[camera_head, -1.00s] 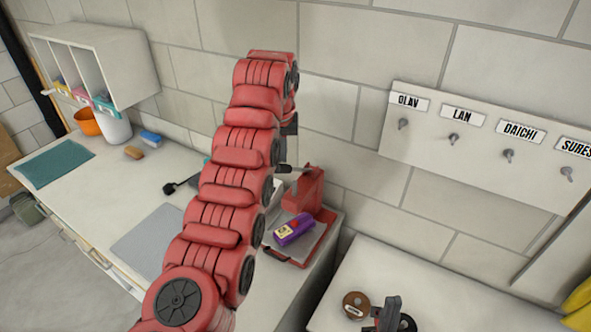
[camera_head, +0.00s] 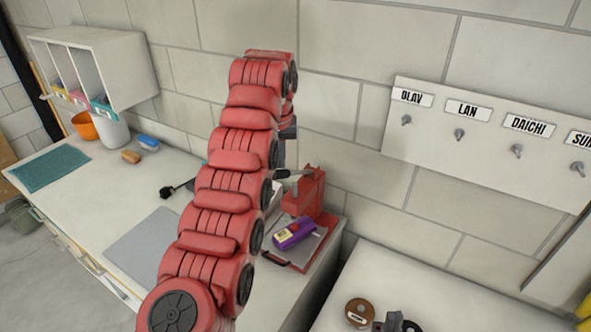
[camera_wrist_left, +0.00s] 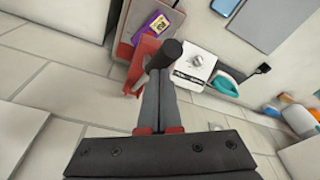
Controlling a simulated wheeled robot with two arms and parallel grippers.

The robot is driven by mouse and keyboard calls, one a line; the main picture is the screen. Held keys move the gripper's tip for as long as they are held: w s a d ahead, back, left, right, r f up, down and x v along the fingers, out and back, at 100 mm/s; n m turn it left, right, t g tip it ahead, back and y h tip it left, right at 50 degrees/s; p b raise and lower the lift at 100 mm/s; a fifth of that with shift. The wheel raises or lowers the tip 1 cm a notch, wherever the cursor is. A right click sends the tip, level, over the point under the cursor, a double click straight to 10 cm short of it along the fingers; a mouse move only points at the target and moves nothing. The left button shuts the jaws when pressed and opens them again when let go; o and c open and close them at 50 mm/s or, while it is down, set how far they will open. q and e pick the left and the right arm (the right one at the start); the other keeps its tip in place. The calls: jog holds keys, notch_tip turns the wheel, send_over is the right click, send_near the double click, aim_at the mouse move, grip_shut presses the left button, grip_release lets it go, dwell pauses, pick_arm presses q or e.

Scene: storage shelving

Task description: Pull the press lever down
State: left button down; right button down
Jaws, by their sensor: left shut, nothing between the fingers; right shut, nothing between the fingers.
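The red press (camera_head: 306,192) stands on the corner of the counter by the wall. Its lever ends in a dark handle (camera_head: 282,173), which points left and is partly hidden by my red left arm. In the left wrist view the black lever handle (camera_wrist_left: 165,54) is just beyond the tips of my left gripper (camera_wrist_left: 156,98); the red press (camera_wrist_left: 143,62) is behind it. The left fingers are shut and empty; I cannot tell whether they touch the handle. In the head view the left fingertips are hidden. My right gripper (camera_head: 393,320), shut and empty, shows at the bottom edge.
A purple box (camera_head: 294,232) lies on the press's base. A brown roll (camera_head: 358,312) lies on the right table (camera_head: 430,275). A hook board (camera_head: 485,140) hangs on the wall. An orange bowl (camera_head: 84,126), a grey mat (camera_head: 145,240) and a teal mat (camera_head: 50,167) lie left.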

pick_arm(q)
jog(key=shift+s+a+f+b, duration=0.1)
jog(key=shift+s+f+b, duration=0.15)
jog(key=shift+f+b, duration=1.3)
jog(key=shift+s+a+f+b, duration=0.1)
jog(key=shift+s+f+b, duration=0.2)
jog(key=shift+b, duration=1)
jog(key=shift+s+a+f+b, duration=0.1)
jog(key=shift+f+b, duration=0.3)
jog(key=shift+b, duration=0.9)
jog(key=f+b, duration=0.2)
jog(key=s+f+b, duration=0.1)
jog(key=f, duration=0.1)
jog(key=shift+a+b, duration=0.35)
jog(key=shift+b, duration=0.05)
notch_tip(320, 180, up, 17)
jog(key=p, duration=1.7)
send_over(277, 171)
jog(key=shift+s+a, duration=0.15)
jog(key=shift+a, duration=0.2)
jog(key=shift+f, duration=0.1)
